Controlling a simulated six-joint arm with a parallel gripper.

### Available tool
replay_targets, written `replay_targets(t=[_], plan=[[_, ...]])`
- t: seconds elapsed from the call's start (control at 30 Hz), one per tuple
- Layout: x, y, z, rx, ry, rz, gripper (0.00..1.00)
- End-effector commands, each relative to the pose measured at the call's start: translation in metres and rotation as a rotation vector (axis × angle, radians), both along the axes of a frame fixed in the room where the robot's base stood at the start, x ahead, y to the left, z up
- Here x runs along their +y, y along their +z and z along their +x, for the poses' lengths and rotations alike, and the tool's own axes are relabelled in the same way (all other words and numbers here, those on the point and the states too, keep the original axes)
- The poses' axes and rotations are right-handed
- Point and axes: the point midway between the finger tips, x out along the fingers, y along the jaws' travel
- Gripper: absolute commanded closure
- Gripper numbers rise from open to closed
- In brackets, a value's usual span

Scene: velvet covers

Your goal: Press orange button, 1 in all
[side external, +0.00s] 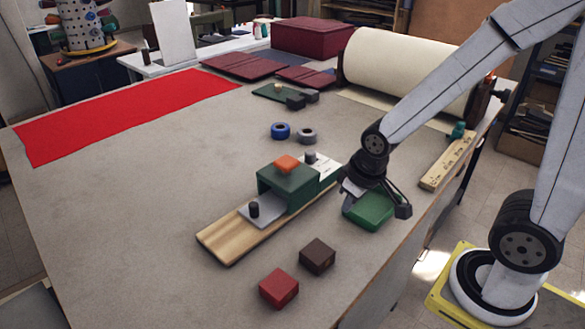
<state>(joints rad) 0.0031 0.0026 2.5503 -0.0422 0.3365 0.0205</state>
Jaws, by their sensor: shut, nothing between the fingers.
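The orange button (286,161) sits on top of a green box-shaped housing (288,190). The housing stands on a pale wooden board (222,238) with grey plates and dark knobs at either side of it. My gripper (378,200) is to the right of the housing, apart from the button, over or in front of a green block (370,212). It is shut and holds nothing. The gripper partly hides the green block. How high the gripper is above the table is hard to tell.
A red block (279,288) and a dark brown block (317,256) lie near the front. A cream roll (405,75) and red cloth (120,115) are farther back. The table's left middle is clear.

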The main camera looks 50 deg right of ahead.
Motion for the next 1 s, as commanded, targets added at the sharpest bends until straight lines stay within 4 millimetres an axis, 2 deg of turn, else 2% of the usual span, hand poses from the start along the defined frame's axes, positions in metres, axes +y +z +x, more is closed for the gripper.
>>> replay_targets(t=[0.17,0.53,1.0], plan=[[-0.008,0.006,0.014,-0.047,0.027,-0.039,1.00],[-0.026,0.029,0.063,-0.207,0.132,-0.150,1.00],[-0.035,0.064,0.120,-0.403,0.306,-0.247,1.00]])
